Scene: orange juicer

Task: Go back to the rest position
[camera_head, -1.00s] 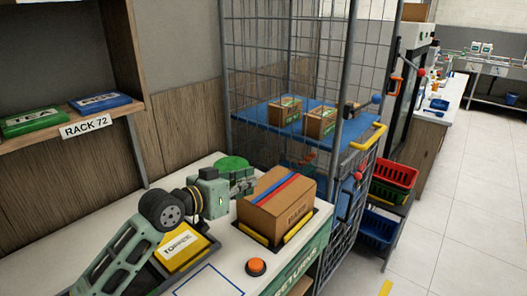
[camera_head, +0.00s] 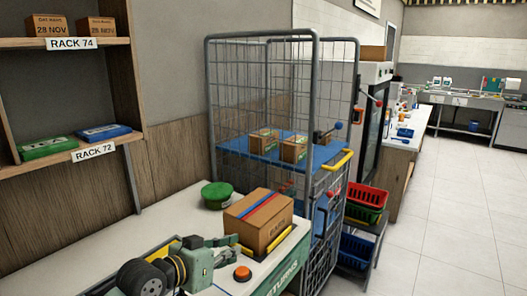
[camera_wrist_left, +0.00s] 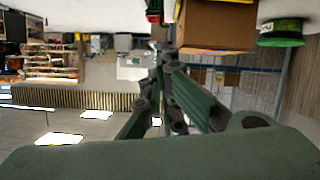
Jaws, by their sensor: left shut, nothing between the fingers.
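The cardboard box (camera_head: 258,222) with a blue and red stripe sits on the counter, apart from the gripper. It also shows at the top of the left wrist view (camera_wrist_left: 213,28). My right gripper is in neither view.
The white counter (camera_head: 130,232) holds a green round container (camera_head: 217,194) and an orange button (camera_head: 242,272). A wire cage trolley (camera_head: 262,95) stands behind, with small boxes on its blue shelf. Red and blue baskets (camera_head: 366,200) are stacked right of it. The tiled floor (camera_head: 450,220) at right is clear.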

